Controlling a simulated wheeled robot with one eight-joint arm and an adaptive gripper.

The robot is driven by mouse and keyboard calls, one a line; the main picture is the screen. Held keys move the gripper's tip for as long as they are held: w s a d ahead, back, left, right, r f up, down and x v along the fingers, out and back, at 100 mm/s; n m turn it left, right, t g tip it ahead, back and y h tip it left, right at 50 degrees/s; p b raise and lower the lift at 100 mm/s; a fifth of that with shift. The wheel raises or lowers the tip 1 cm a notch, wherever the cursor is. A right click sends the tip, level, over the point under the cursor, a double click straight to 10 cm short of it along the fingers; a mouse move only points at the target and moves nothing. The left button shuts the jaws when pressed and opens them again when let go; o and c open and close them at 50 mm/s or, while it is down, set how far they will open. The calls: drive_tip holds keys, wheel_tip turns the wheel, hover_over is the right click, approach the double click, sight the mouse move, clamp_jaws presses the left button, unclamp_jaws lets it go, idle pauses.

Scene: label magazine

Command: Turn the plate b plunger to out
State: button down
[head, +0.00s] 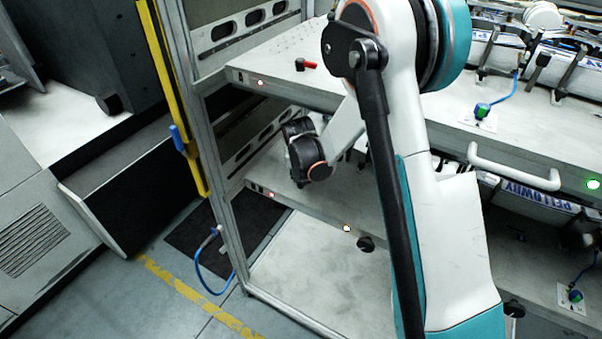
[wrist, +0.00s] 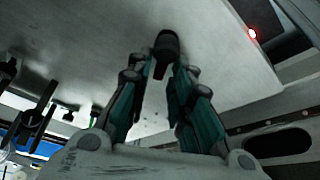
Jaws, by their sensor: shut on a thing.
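The plunger (wrist: 167,45) shows in the wrist view as a dark, rounded knob with a little dull red beneath it, against a pale plate (wrist: 215,75). My gripper (wrist: 161,72) is shut on the plunger, with one teal-and-grey finger on either side. Its position, in or out, cannot be told because the fingers hide part of it. In the head view, my arm reaches in between the upper shelf plate and the lower shelf plate (head: 315,208). My wrist hides the fingers and the held plunger there.
A metal frame post (head: 215,180) stands left of my wrist. The upper plate lies close above it. A red light (wrist: 252,33) shows on the plate edge in the wrist view. A white handle (head: 515,170) and a blue cable (head: 505,95) are at right.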

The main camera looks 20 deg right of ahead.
drive_tip(key=n+y, duration=0.1)
drive_tip(key=n, duration=0.2)
drive_tip(key=a+n+y+b, duration=0.1)
drive_tip(key=n, duration=0.2)
drive_tip(key=shift+y, duration=0.3)
drive_tip(key=shift+n, duration=0.3)
drive_tip(key=c, duration=1.7)
unclamp_jaws()
